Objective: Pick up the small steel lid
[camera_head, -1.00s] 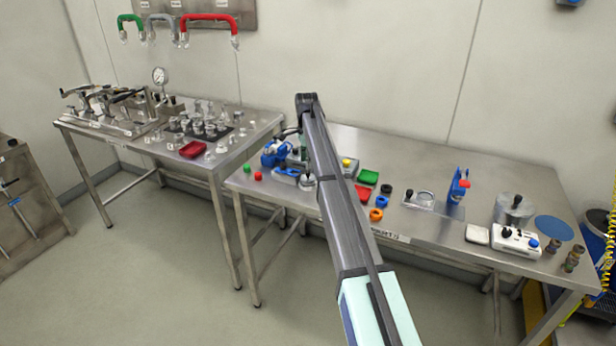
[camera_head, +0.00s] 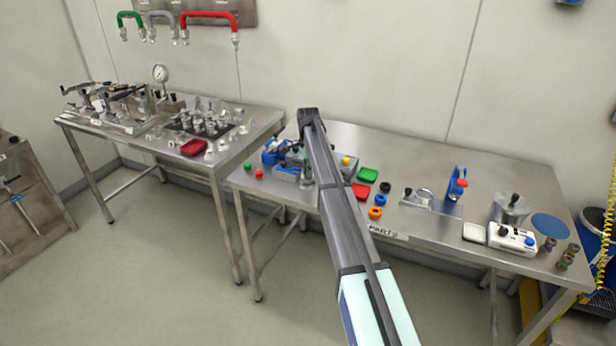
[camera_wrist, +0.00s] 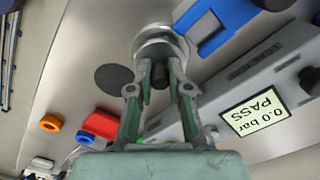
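The small steel lid (camera_wrist: 160,36) is a round, shiny disc with a black knob (camera_wrist: 159,76), seen at the top middle of the wrist view. My gripper (camera_wrist: 160,68) has its two fingers on either side of the knob and appears shut on it. The fingers cover part of the lid. Whether the lid rests on something or hangs clear is hard to tell. In the head view my gripper is at the left part of the right table, among the blue and grey devices, and my arm hides much of it.
A grey tester with a PASS display (camera_wrist: 257,113) and a blue part (camera_wrist: 222,20) are close to the right of my gripper. A dark round patch (camera_wrist: 113,78) lies left of it.

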